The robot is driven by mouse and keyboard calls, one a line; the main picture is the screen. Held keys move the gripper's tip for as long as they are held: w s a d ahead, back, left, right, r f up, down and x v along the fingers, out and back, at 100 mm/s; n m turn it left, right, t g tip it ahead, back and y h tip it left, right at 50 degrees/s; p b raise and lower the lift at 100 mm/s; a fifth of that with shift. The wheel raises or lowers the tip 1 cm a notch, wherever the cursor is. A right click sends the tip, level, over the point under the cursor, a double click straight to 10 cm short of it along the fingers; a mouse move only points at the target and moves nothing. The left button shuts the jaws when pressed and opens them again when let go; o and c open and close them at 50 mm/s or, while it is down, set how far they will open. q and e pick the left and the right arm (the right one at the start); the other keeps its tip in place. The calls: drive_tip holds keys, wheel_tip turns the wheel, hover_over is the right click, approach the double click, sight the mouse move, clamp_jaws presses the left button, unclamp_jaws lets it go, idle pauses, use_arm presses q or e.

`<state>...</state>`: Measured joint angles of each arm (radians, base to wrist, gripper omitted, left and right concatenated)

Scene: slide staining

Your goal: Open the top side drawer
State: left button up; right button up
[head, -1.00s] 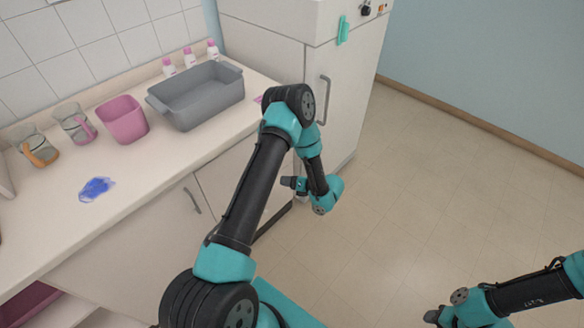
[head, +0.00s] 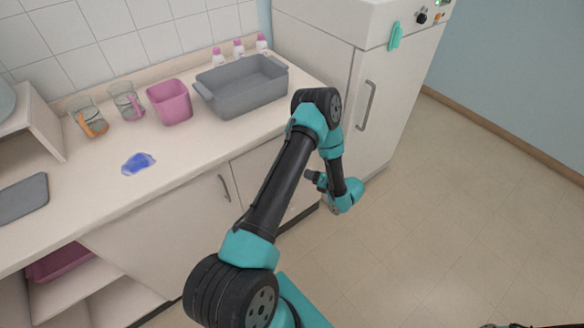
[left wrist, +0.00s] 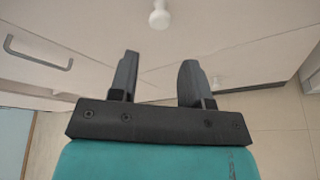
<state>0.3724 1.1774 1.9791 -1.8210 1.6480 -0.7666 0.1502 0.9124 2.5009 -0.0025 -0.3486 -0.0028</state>
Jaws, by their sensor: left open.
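My left gripper (head: 313,178) hangs beside the end of the counter cabinet in the head view. In the left wrist view its two dark fingers (left wrist: 158,68) are apart with nothing between them. A round white knob (left wrist: 159,18) stands on a pale front just beyond the fingertips, not touched. A second white knob (left wrist: 215,82) shows lower, beside the right finger. These look like drawer knobs; the drawer fronts appear closed. The cabinet's end is hidden from the head view by my arm. My right gripper is out of view; only a sliver of that arm shows.
A tall white cabinet with a grey bar handle (head: 366,105) stands close behind my left arm. The floor (head: 440,190) at right is clear.

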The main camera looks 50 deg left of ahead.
use_arm(q)
drive_tip(key=x, duration=1.1)
drive_tip(key=shift+a, duration=0.1)
drive_tip(key=shift+c, duration=0.2)
clamp_jaws()
